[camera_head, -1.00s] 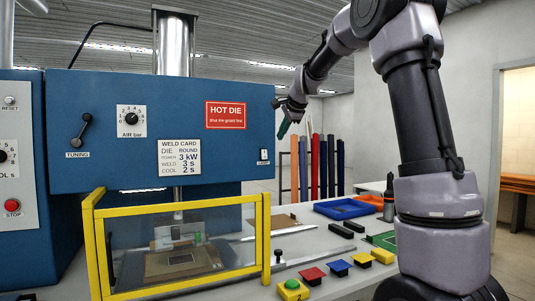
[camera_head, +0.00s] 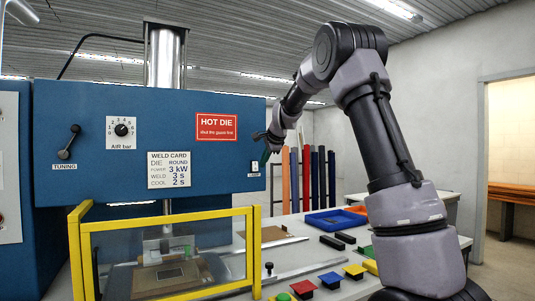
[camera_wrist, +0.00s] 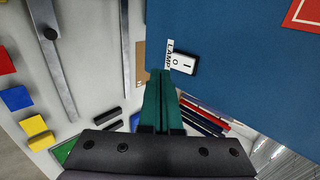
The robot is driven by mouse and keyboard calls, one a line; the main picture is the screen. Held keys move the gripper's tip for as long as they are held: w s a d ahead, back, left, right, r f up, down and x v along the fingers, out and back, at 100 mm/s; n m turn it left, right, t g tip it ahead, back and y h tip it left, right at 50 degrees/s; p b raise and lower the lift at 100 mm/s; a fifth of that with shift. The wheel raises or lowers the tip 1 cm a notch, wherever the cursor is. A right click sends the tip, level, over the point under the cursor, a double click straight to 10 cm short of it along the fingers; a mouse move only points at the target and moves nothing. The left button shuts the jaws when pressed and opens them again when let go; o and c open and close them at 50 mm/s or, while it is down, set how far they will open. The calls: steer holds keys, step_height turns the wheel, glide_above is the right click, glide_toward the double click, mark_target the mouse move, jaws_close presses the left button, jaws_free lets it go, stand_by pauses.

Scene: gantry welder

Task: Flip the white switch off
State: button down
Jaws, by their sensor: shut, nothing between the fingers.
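The white switch (camera_wrist: 183,64) is a small rocker marked I and O beside a LAMP label on the blue machine panel (camera_wrist: 230,70). In the head view the switch (camera_head: 254,168) sits at the panel's lower right corner, with my gripper (camera_head: 264,158) close beside it. In the wrist view my gripper (camera_wrist: 161,76) shows its green fingers closed together and empty. The fingertips appear just beside the switch and its label. I cannot tell whether they touch it.
A yellow-framed clear guard (camera_head: 165,211) stands below the panel. A blue tray (camera_head: 337,220) lies behind, and upright coloured rods (camera_head: 305,180) stand at the back.

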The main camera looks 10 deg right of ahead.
mark_target(255, 165)
steer(key=w, duration=0.1)
steer(key=w+a+f, duration=0.1)
steer(key=w, duration=0.2)
steer(key=shift+w+a+f, duration=0.15)
steer(key=shift+w+f, duration=0.05)
steer(key=shift+w, duration=0.15)
steer(key=shift+w+f, duration=0.15)
steer(key=shift+f, duration=0.05)
steer(key=shift+r, duration=0.1)
steer(key=shift+w+r, duration=0.1)
steer(key=shift+r, duration=0.85)
